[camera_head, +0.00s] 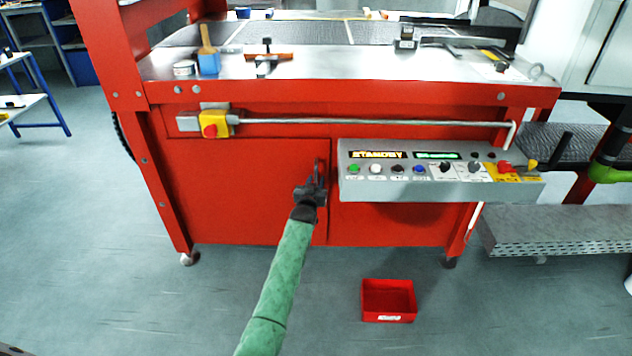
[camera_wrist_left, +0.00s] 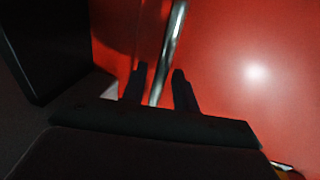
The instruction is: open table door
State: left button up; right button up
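The red table (camera_head: 400,225) has a red door (camera_head: 245,185) on its front left, and the door looks closed. A vertical metal handle (camera_head: 319,168) sits near the door's right edge. My left gripper (camera_head: 315,182) reaches up to the handle and partly covers its lower part. In the left wrist view, the shiny handle bar (camera_wrist_left: 170,50) runs down between the two dark fingers of my left gripper (camera_wrist_left: 160,85). The fingers are apart, with a gap visible beside the bar. My right gripper is not in view.
A grey control panel (camera_head: 440,185) juts out just right of the handle. A horizontal metal rail (camera_head: 370,122) runs above the door, with a yellow-and-red switch (camera_head: 213,126) at its left. A red bin (camera_head: 388,300) lies on the floor. The floor left of it is clear.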

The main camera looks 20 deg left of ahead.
pick_arm(q)
jog(key=shift+w, duration=0.45)
grip_shut()
jog(key=shift+s, duration=0.15)
